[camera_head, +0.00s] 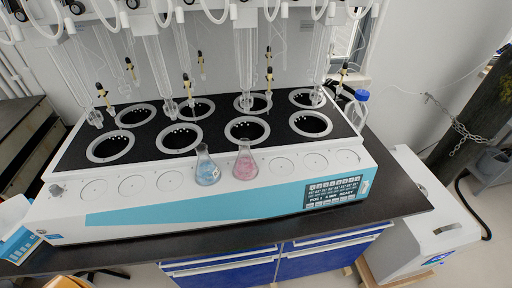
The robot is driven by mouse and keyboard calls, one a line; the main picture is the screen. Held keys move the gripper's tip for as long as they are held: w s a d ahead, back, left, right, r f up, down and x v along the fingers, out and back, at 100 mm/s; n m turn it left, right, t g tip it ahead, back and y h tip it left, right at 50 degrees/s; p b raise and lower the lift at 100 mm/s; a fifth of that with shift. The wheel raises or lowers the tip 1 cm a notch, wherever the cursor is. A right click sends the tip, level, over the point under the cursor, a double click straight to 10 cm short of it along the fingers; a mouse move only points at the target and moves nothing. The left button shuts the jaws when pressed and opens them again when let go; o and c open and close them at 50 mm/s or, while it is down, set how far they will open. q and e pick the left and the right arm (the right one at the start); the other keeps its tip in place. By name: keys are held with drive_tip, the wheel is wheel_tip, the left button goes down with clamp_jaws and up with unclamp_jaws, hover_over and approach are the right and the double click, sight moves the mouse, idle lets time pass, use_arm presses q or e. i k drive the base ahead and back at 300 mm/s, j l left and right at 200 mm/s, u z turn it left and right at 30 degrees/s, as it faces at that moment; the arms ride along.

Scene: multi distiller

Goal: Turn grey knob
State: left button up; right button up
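A small grey knob (57,190) sits at the left end of the white front panel of the distiller (260,210). No gripper is near it. Neither my left nor my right gripper is in the head view. The knob is too small in the picture to tell which way it is turned. The distiller has a black top with two rows of round openings and a dark display panel (333,192) at its front right.
Two flasks, one blue (207,172) and one pink (245,167), stand on the distiller's front ledge. Glass tubes hang above the openings. A white and blue box (17,243) lies at the counter's left end. A white machine (440,235) stands at the right.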

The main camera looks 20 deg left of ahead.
sight(53, 189)
drive_tip(key=u, duration=2.4)
